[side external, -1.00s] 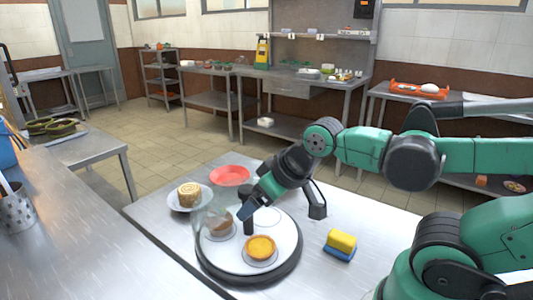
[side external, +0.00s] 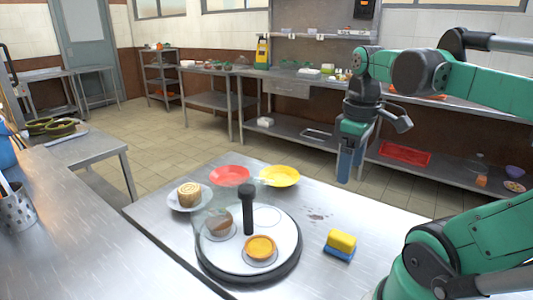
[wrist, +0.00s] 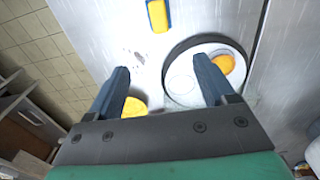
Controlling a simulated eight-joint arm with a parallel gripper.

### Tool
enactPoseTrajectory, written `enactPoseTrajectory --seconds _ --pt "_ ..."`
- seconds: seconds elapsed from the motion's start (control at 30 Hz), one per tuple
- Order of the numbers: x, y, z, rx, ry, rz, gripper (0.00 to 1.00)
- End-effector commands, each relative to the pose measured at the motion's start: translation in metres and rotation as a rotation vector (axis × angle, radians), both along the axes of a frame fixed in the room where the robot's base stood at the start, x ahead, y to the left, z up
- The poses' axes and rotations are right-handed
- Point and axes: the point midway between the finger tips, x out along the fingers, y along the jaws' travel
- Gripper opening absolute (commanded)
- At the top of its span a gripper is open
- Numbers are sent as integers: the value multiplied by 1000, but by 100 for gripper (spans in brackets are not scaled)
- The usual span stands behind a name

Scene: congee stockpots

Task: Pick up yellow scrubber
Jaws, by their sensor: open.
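The yellow scrubber (side external: 341,241) is a block with a yellow top and blue underside. It lies on the steel table, right of the round tray. In the wrist view the scrubber (wrist: 158,16) is at the top edge, partly cut off, beyond my fingertips. My gripper (side external: 347,165) points down, raised well above and behind the scrubber, touching nothing. In the wrist view my gripper (wrist: 160,70) has its two blue fingers wide apart with nothing between them.
Left of the scrubber is a round white tray (side external: 231,262) with a dark rim, an upright black post (side external: 249,208) and a tart (side external: 260,247). A yellow plate (side external: 280,176), a red plate (side external: 230,175) and a plated roll (side external: 189,195) stand behind. The table around the scrubber is clear.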

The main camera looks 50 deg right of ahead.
Motion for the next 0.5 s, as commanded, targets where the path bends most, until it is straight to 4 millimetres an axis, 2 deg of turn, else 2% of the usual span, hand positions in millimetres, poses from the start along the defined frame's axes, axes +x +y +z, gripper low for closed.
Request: enactPoseTrajectory --seconds 0.03,0.3,0.5 --pt "-10 -6 2 26 32 -11 76" --pt "-8 -4 -58 23 28 2 76" --pt "-7 -4 -94 22 27 2 76"
